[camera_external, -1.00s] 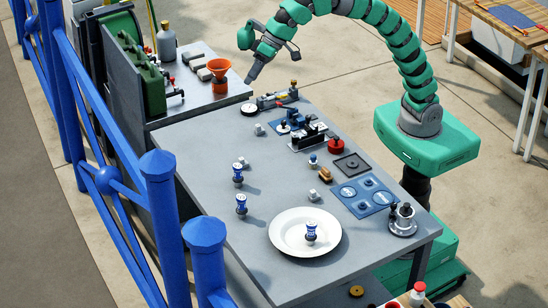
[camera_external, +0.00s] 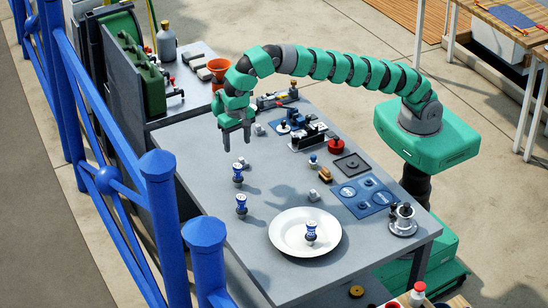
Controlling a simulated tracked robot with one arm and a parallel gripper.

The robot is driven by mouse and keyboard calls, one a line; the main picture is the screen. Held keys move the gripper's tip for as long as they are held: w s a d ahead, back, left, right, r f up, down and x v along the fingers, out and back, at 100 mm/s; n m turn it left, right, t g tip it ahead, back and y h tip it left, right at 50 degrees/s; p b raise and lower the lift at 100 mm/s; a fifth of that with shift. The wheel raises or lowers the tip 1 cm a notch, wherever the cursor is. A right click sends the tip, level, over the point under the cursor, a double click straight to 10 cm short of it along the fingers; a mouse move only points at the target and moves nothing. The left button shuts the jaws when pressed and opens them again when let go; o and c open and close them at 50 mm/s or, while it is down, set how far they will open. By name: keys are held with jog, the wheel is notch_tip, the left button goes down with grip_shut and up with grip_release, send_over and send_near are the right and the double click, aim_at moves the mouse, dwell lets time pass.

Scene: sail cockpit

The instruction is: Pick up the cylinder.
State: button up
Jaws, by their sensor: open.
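Small blue and white upright pieces, roughly cylindrical, stand on the grey table (camera_external: 215,185). One (camera_external: 238,173) stands near the table's left edge, and a second (camera_external: 241,205) stands a little nearer the camera. A third (camera_external: 311,232) stands on the white plate (camera_external: 283,241). I cannot tell which one the task calls the cylinder. My gripper (camera_external: 237,146) is open and empty, pointing down above the left part of the table. In the picture it is just above the first blue and white piece, apart from it.
Small grey blocks (camera_external: 314,195) lie on the table. A red knob (camera_external: 335,144), blue panel (camera_external: 364,196) and metal fitting (camera_external: 403,218) line the right side. An orange funnel (camera_external: 219,68) stands on the back bench. A blue railing (camera_external: 165,230) runs along the left.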

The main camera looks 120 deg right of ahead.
send_over(238, 175)
jog(key=d, duration=0.1)
jog(key=f, duration=0.5)
jog(key=s+f, duration=0.1)
jog(key=f, duration=0.2)
jog(key=shift+d, duration=0.15)
jog(key=shift+w+f, duration=0.15)
jog(key=shift+f, duration=1.4)
jog(key=shift+w+f, duration=0.1)
jog(key=shift+f, duration=1.45)
jog(key=shift+r, duration=0.1)
jog(key=c, duration=1.1)
